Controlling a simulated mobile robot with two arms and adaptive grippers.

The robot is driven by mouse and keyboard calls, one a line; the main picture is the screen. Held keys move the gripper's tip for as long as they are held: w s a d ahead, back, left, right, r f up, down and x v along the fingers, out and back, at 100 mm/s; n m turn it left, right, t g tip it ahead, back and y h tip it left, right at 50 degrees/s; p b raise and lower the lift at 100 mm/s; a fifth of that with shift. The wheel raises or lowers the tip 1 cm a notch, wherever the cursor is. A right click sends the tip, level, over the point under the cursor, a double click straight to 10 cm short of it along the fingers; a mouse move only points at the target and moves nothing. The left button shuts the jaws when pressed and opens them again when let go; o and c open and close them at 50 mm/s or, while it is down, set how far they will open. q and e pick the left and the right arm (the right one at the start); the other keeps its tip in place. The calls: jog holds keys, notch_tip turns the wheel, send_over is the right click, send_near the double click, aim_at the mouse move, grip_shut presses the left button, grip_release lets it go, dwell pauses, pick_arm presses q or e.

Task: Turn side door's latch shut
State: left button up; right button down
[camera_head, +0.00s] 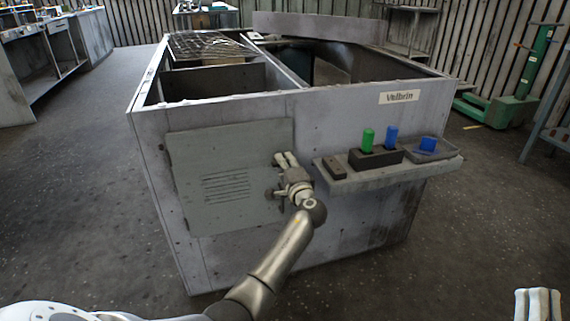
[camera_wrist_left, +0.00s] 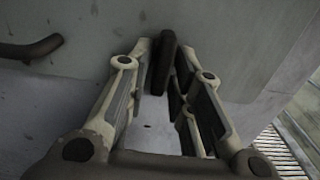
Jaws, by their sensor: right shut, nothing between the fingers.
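The side door (camera_head: 225,165) is a grey panel with louvre slits on the front of the blower housing, lying against its face. My left gripper (camera_head: 286,160) is at the door's right edge. In the head view the gripper hides most of the latch. A dark curved handle (camera_wrist_left: 32,48) is left of the fingers; it also shows in the head view (camera_head: 271,193). My right gripper (camera_head: 538,303) is shut and empty at the bottom right corner.
The floor in front is clear.

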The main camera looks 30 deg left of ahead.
pick_arm(q)
jog(key=shift+o, duration=0.6)
jog(key=shift+w+a+r, duration=0.15)
jog(key=shift+w+a, duration=0.1)
jog(key=shift+a, duration=0.15)
jog(key=shift+s+d, duration=0.3)
jog(key=shift+d, duration=0.1)
jog(key=v, duration=1.1)
jog(key=shift+d+f, duration=0.15)
jog(key=shift+f, duration=0.1)
